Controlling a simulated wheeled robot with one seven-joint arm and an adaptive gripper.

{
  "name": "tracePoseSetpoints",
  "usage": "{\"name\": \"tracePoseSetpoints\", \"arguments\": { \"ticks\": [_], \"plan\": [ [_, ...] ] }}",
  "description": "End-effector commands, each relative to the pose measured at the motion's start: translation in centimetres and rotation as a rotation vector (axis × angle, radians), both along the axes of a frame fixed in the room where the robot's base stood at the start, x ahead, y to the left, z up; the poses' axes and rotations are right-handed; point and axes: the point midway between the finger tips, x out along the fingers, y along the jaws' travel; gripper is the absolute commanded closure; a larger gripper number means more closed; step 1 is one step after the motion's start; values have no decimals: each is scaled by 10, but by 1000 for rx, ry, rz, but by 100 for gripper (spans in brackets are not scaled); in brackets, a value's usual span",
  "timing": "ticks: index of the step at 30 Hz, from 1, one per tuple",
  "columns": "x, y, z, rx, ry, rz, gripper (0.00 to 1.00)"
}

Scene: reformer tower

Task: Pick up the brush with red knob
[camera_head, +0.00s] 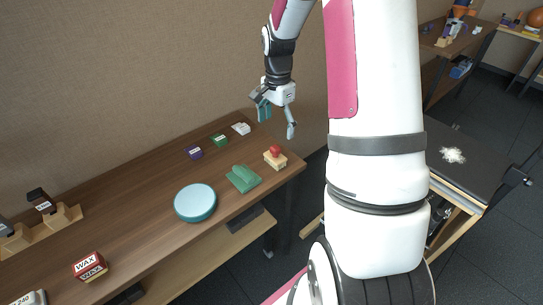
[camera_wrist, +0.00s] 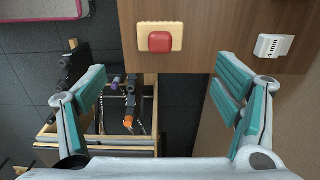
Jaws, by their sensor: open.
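The brush with the red knob (camera_head: 275,157) stands on the right end of the brown wooden table (camera_head: 150,178), near its edge. In the wrist view the brush (camera_wrist: 145,37) is seen from above, a pale wooden block with a red knob, near the top centre. My gripper (camera_head: 278,121) hangs above and behind the brush in the head view, clear of it. In the wrist view my gripper (camera_wrist: 160,82) has its teal-padded fingers wide apart, with nothing between them. The brush lies beyond the fingertips, roughly centred between them.
A green block-like item (camera_head: 243,179) and a round teal disc (camera_head: 195,203) lie left of the brush. Small purple (camera_head: 194,152), green (camera_head: 219,140) and white (camera_head: 241,128) blocks sit behind. WAX boxes (camera_head: 90,266) stand at the left. A dark-topped cart (camera_head: 465,160) is at right.

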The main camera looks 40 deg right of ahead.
Motion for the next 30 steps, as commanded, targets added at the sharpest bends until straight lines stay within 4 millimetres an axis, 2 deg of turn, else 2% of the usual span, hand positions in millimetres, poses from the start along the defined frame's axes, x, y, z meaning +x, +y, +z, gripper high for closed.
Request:
{"name": "tracePoseSetpoints", "arguments": {
  "ticks": [9, 12, 20, 30],
  "plan": [
    [-1, 1, -59, 2, 5, 2, 17],
    [-1, 1, -70, 2, 3, 2, 17],
    [-1, 2, -83, 2, 3, 3, 17],
    [1, 4, -127, 2, 2, 3, 17]
  ]
}}
